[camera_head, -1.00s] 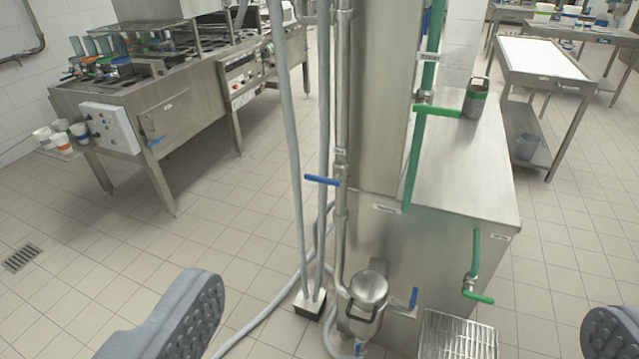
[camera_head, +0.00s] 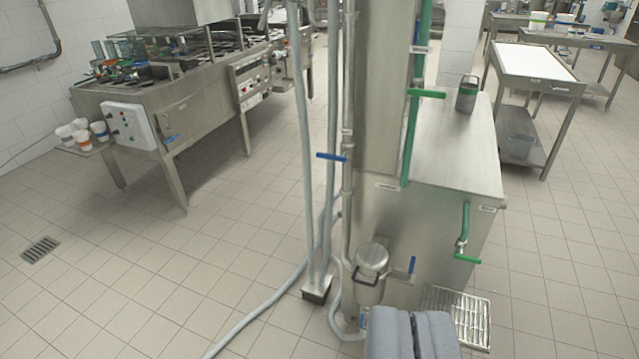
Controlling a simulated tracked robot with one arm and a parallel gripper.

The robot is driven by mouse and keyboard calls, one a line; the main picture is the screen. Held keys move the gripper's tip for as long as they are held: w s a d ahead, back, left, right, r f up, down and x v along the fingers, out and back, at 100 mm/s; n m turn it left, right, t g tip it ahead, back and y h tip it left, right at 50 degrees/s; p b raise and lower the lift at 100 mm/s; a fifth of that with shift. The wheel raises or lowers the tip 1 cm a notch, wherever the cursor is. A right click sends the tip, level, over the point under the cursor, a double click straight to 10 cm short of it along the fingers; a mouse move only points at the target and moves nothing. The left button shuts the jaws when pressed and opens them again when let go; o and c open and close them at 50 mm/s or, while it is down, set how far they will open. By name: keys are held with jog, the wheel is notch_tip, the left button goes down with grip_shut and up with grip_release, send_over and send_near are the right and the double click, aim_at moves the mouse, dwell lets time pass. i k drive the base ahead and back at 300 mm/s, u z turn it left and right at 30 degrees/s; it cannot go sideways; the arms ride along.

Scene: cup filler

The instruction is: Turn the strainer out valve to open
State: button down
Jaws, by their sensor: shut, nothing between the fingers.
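The strainer (camera_head: 370,262), a lidded steel canister with a side handle, stands low at the front left of the steel tank. A blue valve handle (camera_head: 411,264) stands upright just right of it. Another blue handle (camera_head: 331,156) lies crosswise on the vertical pipe above. A small blue handle (camera_head: 362,321) shows beneath the strainer, partly hidden by my gripper. The labels are too small to read, so I cannot tell which is the strainer out valve. My gripper (camera_head: 411,314) is shut and empty at the bottom centre, in front of the strainer and apart from the two upper handles.
The steel tank (camera_head: 450,150) carries green valves (camera_head: 428,93) and (camera_head: 467,258). A floor grate (camera_head: 457,305) lies at its foot. Grey hoses (camera_head: 262,310) run across the floor on the left. The filling machine (camera_head: 185,110) stands back left. Tiled floor is clear at left and right.

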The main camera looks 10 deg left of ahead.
aim_at(342, 158)
jog(key=u, duration=0.5)
jog(key=i, duration=1)
jog(key=z, duration=0.35)
